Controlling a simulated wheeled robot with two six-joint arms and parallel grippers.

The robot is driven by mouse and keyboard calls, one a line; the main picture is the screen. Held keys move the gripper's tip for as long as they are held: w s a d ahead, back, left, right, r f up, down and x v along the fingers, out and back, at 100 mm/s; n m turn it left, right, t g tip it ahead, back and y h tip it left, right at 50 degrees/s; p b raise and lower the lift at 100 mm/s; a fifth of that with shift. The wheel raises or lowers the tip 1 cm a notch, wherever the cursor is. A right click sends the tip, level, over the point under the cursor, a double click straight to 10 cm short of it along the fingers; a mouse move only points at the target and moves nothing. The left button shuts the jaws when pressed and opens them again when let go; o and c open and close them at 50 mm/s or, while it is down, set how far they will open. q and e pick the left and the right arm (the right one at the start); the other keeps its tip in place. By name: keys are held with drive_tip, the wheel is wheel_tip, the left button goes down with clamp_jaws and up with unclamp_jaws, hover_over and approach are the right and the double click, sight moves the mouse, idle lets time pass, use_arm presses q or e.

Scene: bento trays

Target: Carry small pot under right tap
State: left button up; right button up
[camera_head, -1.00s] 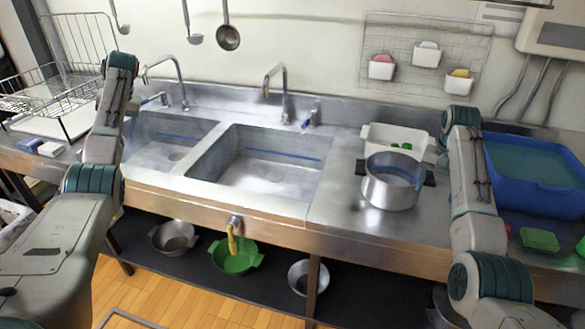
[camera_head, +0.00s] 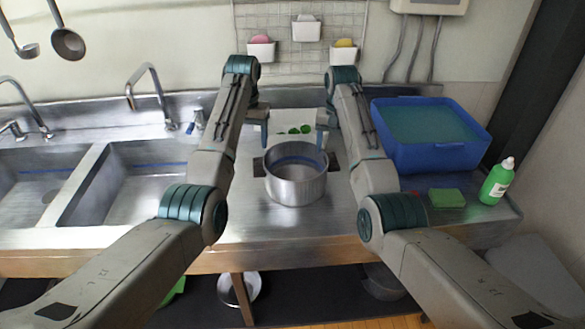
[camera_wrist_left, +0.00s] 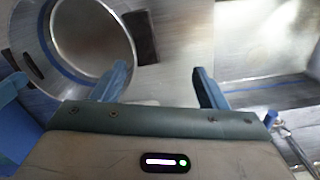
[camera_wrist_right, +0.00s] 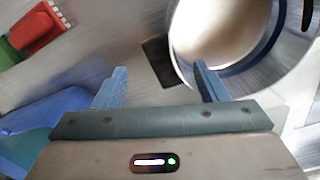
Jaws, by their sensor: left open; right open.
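The small pot (camera_head: 296,187) is a round steel pot with two dark side handles, standing upright on the steel counter right of the sinks. It also shows in the left wrist view (camera_wrist_left: 128,62) and the right wrist view (camera_wrist_right: 262,75). The right tap (camera_head: 150,72) is a curved steel spout over the right-hand sink. My left gripper (camera_wrist_left: 158,82) is open and empty, with one pot handle (camera_wrist_left: 138,38) ahead of its gap. My right gripper (camera_wrist_right: 158,78) is open and empty, with the other handle (camera_wrist_right: 160,62) ahead of its fingers.
A white tray (camera_head: 275,118) with green pieces sits behind the pot. A blue water tub (camera_head: 440,157), a green sponge (camera_head: 446,198) and a green bottle (camera_head: 497,182) stand to the right. The right-hand sink (camera_head: 130,190) lies left of my left arm. The counter before the pot is clear.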

sight(259, 162)
use_arm(q)
drive_tip(key=shift+s+d+r, duration=0.1)
drive_tip(key=shift+d, duration=0.45)
drive_tip(key=shift+s+d+r, duration=0.1)
drive_tip(key=shift+d, duration=0.45)
use_arm(e)
drive_tip(key=shift+a+r, duration=0.1)
drive_tip(key=shift+r, duration=0.05)
use_arm(q)
drive_tip(key=shift+w, duration=0.1)
use_arm(e)
drive_tip(key=shift+w, duration=0.1)
use_arm(q)
drive_tip(key=shift+f, duration=0.1)
wheel_tip(259, 162, down, 11)
drive_tip(key=shift+a+r, duration=0.1)
use_arm(e)
wheel_tip(259, 162, down, 11)
drive_tip(key=shift+r, duration=0.1)
use_arm(q)
drive_tip(key=c, duration=1.2)
use_arm(e)
drive_tip(key=c, duration=1.2)
use_arm(q)
drive_tip(key=shift+r, duration=0.1)
